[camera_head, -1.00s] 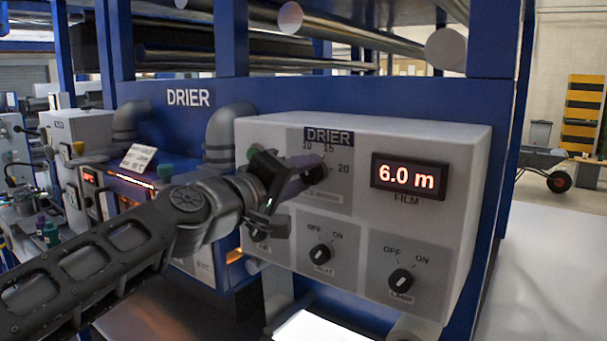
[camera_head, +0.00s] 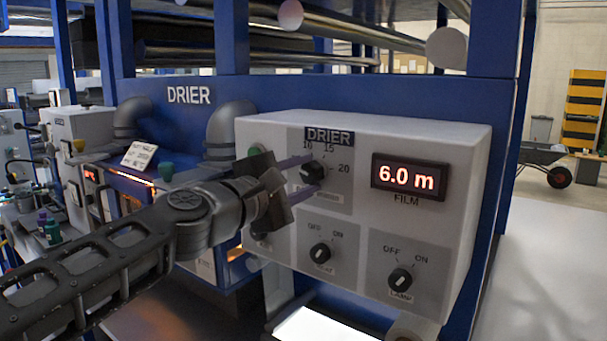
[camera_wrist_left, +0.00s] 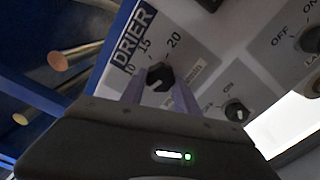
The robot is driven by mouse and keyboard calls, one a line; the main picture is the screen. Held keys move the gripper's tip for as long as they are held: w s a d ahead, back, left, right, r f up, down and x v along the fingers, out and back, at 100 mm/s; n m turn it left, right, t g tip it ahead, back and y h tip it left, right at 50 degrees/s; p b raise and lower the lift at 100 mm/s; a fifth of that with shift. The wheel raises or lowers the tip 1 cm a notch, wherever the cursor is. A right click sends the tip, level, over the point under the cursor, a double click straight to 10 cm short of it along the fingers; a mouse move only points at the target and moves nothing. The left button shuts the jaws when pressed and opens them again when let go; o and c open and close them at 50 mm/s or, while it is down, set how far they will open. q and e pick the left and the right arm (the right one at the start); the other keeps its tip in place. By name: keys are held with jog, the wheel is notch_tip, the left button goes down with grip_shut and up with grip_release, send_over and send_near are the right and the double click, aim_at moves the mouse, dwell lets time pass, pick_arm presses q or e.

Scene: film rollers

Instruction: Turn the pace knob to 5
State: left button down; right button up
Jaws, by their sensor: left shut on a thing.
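The pace knob (camera_head: 314,172) is a black knob under the DRIER label on a grey panel, with 10, 15 and 20 around its scale; its name plate is partly covered. In the left wrist view the knob (camera_wrist_left: 159,76) shows between my two purple fingers, with a pale mark on its face. My left gripper (camera_head: 306,174) is shut on the knob, one finger above and one below it in the head view. The scale's lower numbers are hidden, and I cannot tell the exact setting. My right gripper is not in view.
A red display (camera_head: 408,176) reads 6.0 m right of the knob. Below are the OFF/ON knobs, including a middle one (camera_head: 320,254) and the lamp knob (camera_head: 401,281). A third is partly hidden by my left gripper. A grey pipe (camera_head: 228,125) stands behind my arm.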

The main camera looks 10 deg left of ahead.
pick_arm(q)
jog(key=shift+f+n, duration=0.1)
jog(key=shift+n, duration=0.3)
jog(key=c, duration=0.9)
grip_release()
jog(key=v, duration=0.8)
